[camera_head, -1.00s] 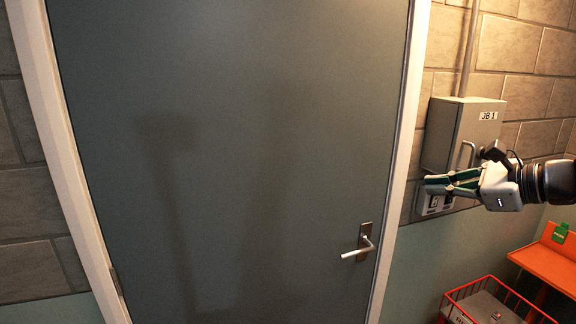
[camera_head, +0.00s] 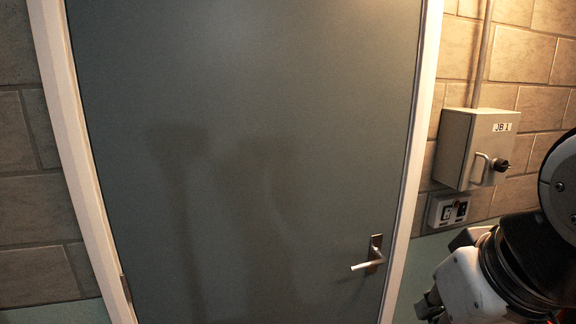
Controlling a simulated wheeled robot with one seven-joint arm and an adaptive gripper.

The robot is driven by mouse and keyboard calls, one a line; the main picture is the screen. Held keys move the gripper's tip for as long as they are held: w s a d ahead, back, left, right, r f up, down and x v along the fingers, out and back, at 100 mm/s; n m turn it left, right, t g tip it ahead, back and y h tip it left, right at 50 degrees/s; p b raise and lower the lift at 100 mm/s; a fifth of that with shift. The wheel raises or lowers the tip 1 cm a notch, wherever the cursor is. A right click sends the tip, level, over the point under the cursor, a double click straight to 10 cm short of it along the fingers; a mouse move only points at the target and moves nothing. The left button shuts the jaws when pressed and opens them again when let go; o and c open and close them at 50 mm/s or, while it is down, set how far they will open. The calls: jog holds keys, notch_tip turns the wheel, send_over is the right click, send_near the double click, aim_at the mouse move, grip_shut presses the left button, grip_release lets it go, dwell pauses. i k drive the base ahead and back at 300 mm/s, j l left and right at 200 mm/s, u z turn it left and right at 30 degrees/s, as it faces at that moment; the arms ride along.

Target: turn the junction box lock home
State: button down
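The junction box (camera_head: 468,147) is a grey box marked JB 1 on the brick wall, right of the door. Its door looks shut. A black knob, the lock (camera_head: 500,164), sits on its front at the lower right, beside a curved metal handle (camera_head: 482,168). Which way the lock is turned is too small to tell. My gripper (camera_head: 428,308) is low at the bottom right, below the box and apart from it. Its fingers are mostly hidden or out of frame, so its opening does not show.
A grey door (camera_head: 245,150) with a lever handle (camera_head: 370,262) fills the middle. A small switch panel (camera_head: 448,210) is on the wall under the box. A conduit (camera_head: 484,55) runs up from the box. My arm covers the lower right.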

aim_at(500, 164)
jog(key=z, duration=0.95)
jog(key=i+l+z, duration=0.2)
jog(key=l+z, duration=0.15)
jog(key=l, duration=0.15)
